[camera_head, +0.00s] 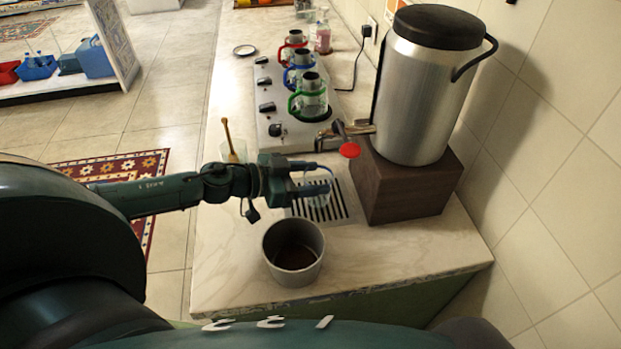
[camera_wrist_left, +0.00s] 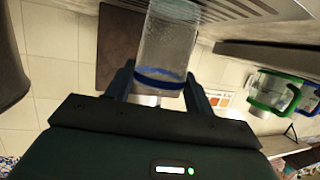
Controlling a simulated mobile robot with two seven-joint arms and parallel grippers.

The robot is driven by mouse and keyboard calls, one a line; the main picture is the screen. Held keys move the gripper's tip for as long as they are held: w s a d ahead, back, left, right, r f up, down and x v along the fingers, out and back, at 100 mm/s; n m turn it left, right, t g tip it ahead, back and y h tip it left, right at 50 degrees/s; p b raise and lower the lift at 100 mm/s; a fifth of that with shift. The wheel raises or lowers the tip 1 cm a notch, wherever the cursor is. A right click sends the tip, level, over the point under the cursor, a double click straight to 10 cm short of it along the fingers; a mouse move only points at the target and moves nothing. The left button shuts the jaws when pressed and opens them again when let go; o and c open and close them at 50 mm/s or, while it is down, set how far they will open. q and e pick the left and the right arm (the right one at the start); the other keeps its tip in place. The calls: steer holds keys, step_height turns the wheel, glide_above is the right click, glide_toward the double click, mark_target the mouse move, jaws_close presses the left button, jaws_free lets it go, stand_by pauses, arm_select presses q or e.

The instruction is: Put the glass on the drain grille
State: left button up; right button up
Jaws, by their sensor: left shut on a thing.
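My left gripper (camera_head: 314,180) is shut on a clear glass (camera_head: 320,198) above the drain grille (camera_head: 346,204). In the left wrist view the fingers (camera_wrist_left: 160,84) sit either side of the glass (camera_wrist_left: 168,45), near its blue band. The grille slots (camera_wrist_left: 240,8) show beside the far end of the glass in that upside-down view. I cannot tell whether the glass touches the grille. The gripper hides part of the grille and glass. My right gripper is not in view.
A steel samovar (camera_head: 415,95) stands on a brown block (camera_head: 405,188), its red-knobbed tap (camera_head: 350,150) close to the gripper. A grey bin (camera_head: 293,252) with dark contents is in front.

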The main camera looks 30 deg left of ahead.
arm_select(q)
steer(key=shift+f, duration=0.25)
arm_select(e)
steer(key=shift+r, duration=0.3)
arm_select(q)
steer(key=o, duration=0.7)
steer(key=shift+o, duration=1.4)
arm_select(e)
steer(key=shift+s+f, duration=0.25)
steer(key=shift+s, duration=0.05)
arm_select(q)
steer(key=shift+a, duration=0.1)
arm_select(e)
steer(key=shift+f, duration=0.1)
